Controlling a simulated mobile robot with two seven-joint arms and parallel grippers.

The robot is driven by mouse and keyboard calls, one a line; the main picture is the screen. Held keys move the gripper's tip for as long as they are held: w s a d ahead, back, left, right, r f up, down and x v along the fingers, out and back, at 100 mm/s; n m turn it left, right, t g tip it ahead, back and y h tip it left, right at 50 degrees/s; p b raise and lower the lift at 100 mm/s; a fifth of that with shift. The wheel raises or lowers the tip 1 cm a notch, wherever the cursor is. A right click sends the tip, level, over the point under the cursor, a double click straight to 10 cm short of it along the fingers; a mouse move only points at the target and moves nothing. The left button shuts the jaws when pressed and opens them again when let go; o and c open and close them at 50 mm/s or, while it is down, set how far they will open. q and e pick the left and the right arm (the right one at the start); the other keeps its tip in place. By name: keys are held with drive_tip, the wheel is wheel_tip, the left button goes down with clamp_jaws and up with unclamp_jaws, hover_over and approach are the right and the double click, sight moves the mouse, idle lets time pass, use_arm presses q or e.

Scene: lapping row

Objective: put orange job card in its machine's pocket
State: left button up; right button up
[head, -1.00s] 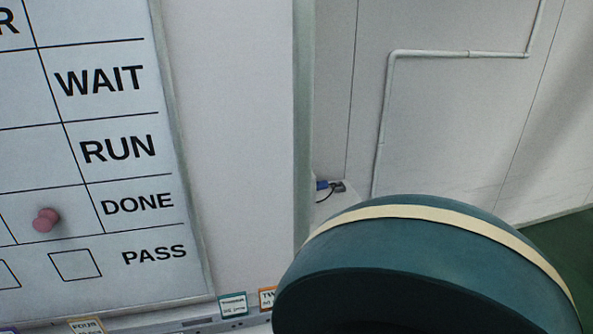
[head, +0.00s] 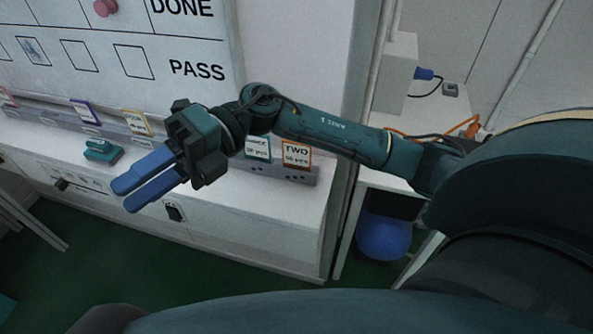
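The orange-edged job card (head: 296,153), marked TWO, stands upright in the grey rail along the back of the white counter. A teal-edged card (head: 257,148) stands just to its left. My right gripper (head: 127,196) has two blue fingers pointing down and left over the counter front. A narrow gap shows between them, and nothing is seen held. It is well left of the orange card, with my forearm passing close above that card. My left gripper is out of view. No machine pocket can be made out for certain.
The white counter (head: 270,210) carries a small teal object (head: 103,150). Yellow-edged (head: 137,122) and purple-edged (head: 86,111) cards also stand in the rail. A whiteboard (head: 205,50) hangs above. Green floor lies in front.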

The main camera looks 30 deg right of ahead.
drive_tip(key=w+d+f+n+h+b, duration=0.1)
drive_tip(key=d+f+n+h+b, duration=0.1)
drive_tip(key=d+f+n+h, duration=0.35)
wheel_tip(320, 180, up, 3)
drive_tip(key=m+t+h+b, duration=0.4)
drive_tip(key=t+h, duration=0.1)
drive_tip(key=h, duration=0.7)
hover_over(297, 151)
drive_tip(key=f, duration=0.5)
drive_tip(key=f+b, duration=0.1)
drive_tip(key=f, duration=0.2)
drive_tip(key=shift+w+d, duration=0.2)
drive_tip(key=shift+d, duration=0.1)
drive_tip(key=f, duration=0.4)
drive_tip(key=shift+a+f, duration=0.15)
drive_tip(key=shift+a, duration=0.05)
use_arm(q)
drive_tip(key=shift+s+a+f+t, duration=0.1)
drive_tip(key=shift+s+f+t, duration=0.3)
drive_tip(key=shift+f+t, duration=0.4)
